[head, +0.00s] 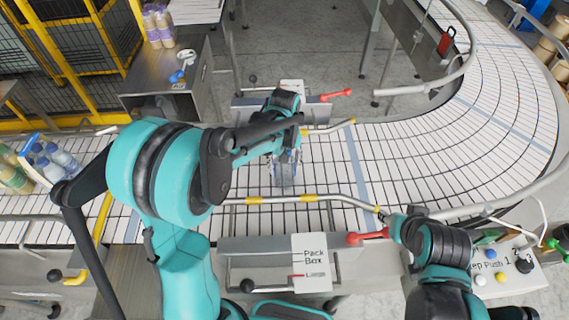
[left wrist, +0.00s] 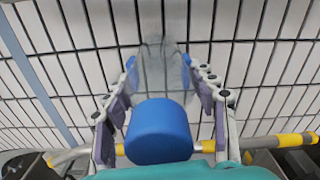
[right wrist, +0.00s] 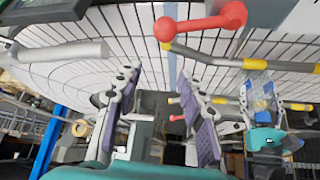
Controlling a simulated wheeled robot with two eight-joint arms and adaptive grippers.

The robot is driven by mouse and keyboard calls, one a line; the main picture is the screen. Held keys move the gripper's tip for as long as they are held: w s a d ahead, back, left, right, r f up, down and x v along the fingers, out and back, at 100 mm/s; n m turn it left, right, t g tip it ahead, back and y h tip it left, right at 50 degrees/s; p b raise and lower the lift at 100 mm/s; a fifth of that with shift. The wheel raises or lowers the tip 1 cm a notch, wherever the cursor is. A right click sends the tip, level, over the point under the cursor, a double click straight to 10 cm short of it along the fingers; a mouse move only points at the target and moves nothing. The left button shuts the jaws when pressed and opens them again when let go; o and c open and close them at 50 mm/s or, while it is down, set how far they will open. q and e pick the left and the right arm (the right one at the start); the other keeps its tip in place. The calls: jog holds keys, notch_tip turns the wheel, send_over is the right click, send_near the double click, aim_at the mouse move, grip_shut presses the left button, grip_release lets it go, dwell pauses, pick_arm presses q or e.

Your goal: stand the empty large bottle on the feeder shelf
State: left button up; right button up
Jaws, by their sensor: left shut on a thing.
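My left gripper (head: 287,158) is shut on a clear, see-through bottle (left wrist: 160,72) with a blue cap (left wrist: 158,132). The bottle looks empty and hangs over the white slatted conveyor; whether it touches the slats is unclear. In the head view the bottle (head: 285,174) is partly hidden by the fingers. It also shows small in the right wrist view (right wrist: 260,88). My right gripper (right wrist: 165,105) is open and empty near the conveyor's front rail. A grey shelf-like cabinet (head: 150,82) stands at the upper left; whether it is the feeder shelf is unclear.
Purple-capped bottles (head: 158,24) stand on the cabinet's back part. Several blue-capped bottles (head: 50,160) are on the conveyor's left part. The conveyor's right curve (head: 480,120) is clear.

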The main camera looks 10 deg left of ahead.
pick_arm(q)
jog(key=o, duration=1.1)
jog(key=shift+f, duration=0.1)
pick_arm(e)
jog(key=shift+w+f, duration=0.1)
